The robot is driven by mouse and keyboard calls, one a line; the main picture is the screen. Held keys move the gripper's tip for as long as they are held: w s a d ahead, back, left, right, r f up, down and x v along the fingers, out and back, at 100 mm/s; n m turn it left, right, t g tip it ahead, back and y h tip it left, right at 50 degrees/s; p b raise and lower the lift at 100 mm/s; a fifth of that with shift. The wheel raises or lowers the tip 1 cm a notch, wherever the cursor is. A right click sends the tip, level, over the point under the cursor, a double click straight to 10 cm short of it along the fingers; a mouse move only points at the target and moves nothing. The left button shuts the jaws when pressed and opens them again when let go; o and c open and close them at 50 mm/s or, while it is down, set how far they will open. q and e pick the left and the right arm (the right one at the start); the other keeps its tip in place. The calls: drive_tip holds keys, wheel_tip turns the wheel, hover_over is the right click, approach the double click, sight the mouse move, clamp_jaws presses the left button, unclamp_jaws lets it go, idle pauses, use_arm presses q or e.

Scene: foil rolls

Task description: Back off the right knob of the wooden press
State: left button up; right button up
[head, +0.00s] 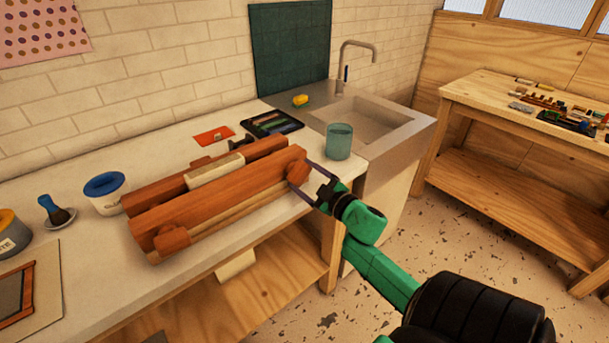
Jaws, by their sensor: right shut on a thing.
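The wooden press (215,196) lies on the pale counter, with two long reddish-brown beams and a pale block (214,172) between them. Its right knob (298,173) is a round wooden piece at the right end of the front beam. The left knob (172,239) is at the left end of the same beam. My right gripper (300,174) comes from the lower right and is shut on the right knob, its thin fingers on either side of it. My left gripper is not in view.
A teal glass (339,141) stands right behind the right knob, near the sink (372,112). A blue-rimmed jar (105,194) and a brush in a dish (56,212) stand left of the press. A dark tablet (272,123) and red card (213,136) lie behind it.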

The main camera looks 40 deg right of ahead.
drive_tip(key=n, duration=0.3)
drive_tip(key=shift+n, duration=0.4)
drive_tip(key=n, duration=0.2)
drive_tip(key=shift+n, duration=0.3)
drive_tip(key=n+b, duration=0.2)
drive_tip(key=n, duration=0.4)
drive_tip(key=shift+s+r, duration=0.1)
drive_tip(key=n+b, duration=0.2)
drive_tip(key=n, duration=0.4)
drive_tip(key=shift+r+n, duration=0.1)
drive_tip(key=shift+n, duration=0.3)
drive_tip(key=n+b, duration=0.1)
drive_tip(key=n, duration=0.3)
drive_tip(key=shift+b, duration=0.4)
drive_tip(key=shift+r+n+b, duration=0.15)
drive_tip(key=shift+n+b, duration=0.25)
drive_tip(key=shift+n, duration=1.1)
